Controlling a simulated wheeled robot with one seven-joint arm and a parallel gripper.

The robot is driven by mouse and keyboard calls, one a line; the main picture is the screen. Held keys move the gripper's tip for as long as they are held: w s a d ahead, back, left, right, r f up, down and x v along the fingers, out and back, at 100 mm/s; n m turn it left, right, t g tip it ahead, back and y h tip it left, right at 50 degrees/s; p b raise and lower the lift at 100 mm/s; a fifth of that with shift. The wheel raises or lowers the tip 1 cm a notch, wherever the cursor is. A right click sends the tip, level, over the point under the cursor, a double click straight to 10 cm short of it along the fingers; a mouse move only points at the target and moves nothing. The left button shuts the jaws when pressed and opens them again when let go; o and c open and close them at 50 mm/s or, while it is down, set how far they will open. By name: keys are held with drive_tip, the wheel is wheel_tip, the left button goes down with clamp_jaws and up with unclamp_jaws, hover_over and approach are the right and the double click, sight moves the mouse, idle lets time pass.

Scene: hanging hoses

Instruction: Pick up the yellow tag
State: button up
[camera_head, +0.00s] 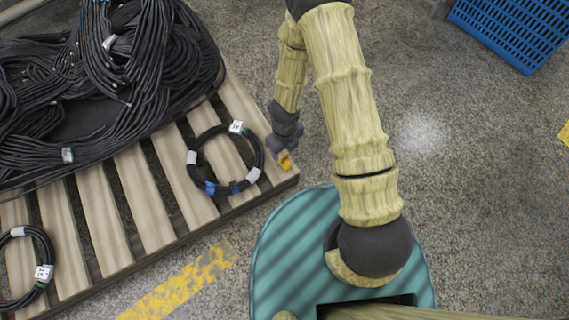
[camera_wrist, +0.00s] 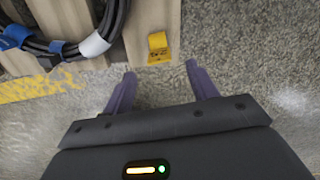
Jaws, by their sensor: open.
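The yellow tag (camera_head: 285,162) is small and lies at the right corner of the wooden pallet, partly covered by my gripper in the head view. In the wrist view the yellow tag (camera_wrist: 158,47) shows whole, at the pallet's edge, with dark marks on its lower part. My gripper (camera_wrist: 160,72) is open and empty. Its two purple fingers point toward the tag, which lies just beyond the fingertips and between their lines. In the head view my gripper (camera_head: 284,150) is over the pallet's right corner. I cannot tell its exact height above the tag.
A coiled black hose (camera_head: 190,172) with white and blue bands lies on the pallet (camera_head: 141,195) left of the tag. A large hose pile (camera_head: 150,70) covers the pallet's back. Another coil (camera_head: 50,250) is at lower left. A blue crate (camera_head: 515,30) stands upper right.

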sight(284, 162)
drive_tip(key=shift+f+b, duration=0.35)
drive_tip(key=shift+f, duration=0.6)
wheel_tip(284, 162, down, 5)
drive_tip(key=b, duration=0.4)
drive_tip(key=shift+f+b, duration=0.15)
drive_tip(key=shift+b, duration=0.2)
drive_tip(key=shift+a, duration=0.1)
drive_tip(key=c, duration=1)
drive_tip(key=shift+c, duration=0.2)
wheel_tip(284, 162, up, 10)
drive_tip(key=p, duration=0.8)
